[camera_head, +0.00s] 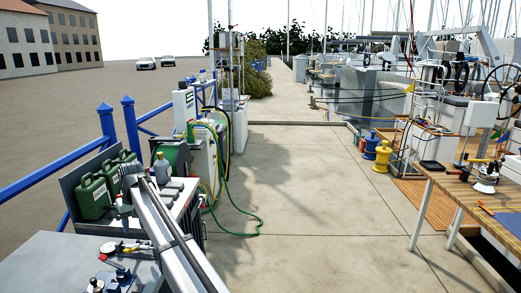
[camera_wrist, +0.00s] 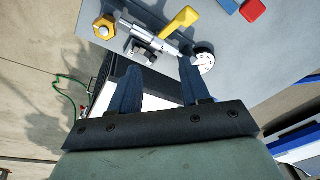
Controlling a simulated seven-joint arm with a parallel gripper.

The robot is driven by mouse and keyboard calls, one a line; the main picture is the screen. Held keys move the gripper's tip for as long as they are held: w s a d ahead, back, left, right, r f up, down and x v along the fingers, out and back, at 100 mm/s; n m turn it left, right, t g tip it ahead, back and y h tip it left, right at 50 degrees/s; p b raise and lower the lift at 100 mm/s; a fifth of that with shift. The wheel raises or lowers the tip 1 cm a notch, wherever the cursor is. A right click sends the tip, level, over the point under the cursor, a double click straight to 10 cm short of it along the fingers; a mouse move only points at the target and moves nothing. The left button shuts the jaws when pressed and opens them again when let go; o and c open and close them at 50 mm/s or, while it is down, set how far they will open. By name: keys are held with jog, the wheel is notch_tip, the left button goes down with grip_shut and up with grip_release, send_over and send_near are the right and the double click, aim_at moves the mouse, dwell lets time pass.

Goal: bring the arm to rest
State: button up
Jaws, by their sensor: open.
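My gripper (camera_wrist: 158,64) shows in the wrist view with its two dark blue fingers apart and nothing between them. It hangs over the edge of a grey tabletop (camera_wrist: 270,70). Past the fingertips lie a metal tool (camera_wrist: 150,38) with a yellow handle (camera_wrist: 180,22) and a round white dial gauge (camera_wrist: 204,58). I cannot tell how high the fingers are above them. In the head view my grey arm reaches up from the bottom edge over the left side; the fingers cannot be made out there.
The grey table (camera_head: 50,250) stands at lower left with small tools on it. Green canisters (camera_head: 93,197) stand behind it. A brass nut (camera_wrist: 104,27) and a red block (camera_wrist: 252,10) lie on the tabletop. A green hose (camera_head: 235,233) lies on the open paving. A wooden table (camera_head: 462,192) stands right.

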jog(key=w+d+f+m+t+y, duration=0.1)
jog(key=w+d+f, duration=0.55)
jog(key=d, duration=0.25)
jog(key=w+d+f+m, duration=0.1)
jog(key=w+d+f, duration=0.5)
jog(key=d+f, duration=0.15)
jog(key=s+d+f+m+g+h, duration=0.1)
jog(key=s+d+f, duration=0.4)
jog(key=d+f, duration=0.55)
jog(key=s+d+f+m+g+h, duration=0.15)
jog(key=s+d+f, duration=0.35)
jog(key=d+f, duration=0.6)
jog(key=s+d+f+m+g, duration=0.1)
jog(key=s+d+f, duration=0.7)
jog(key=s, duration=0.3)
jog(key=s+d+f+m+g, duration=0.2)
jog(key=s+d+f, duration=0.7)
jog(key=s, duration=0.3)
jog(key=s+d+f+g, duration=0.1)
jog(key=s+d, duration=0.3)
jog(key=s, duration=0.9)
jog(key=s+d+f+m+g, duration=0.1)
jog(key=s+d, duration=0.3)
jog(key=s, duration=0.9)
jog(key=shift+s+d+f+g, duration=0.2)
jog(key=shift+d+f+g, duration=0.25)
jog(key=shift+f, duration=0.1)
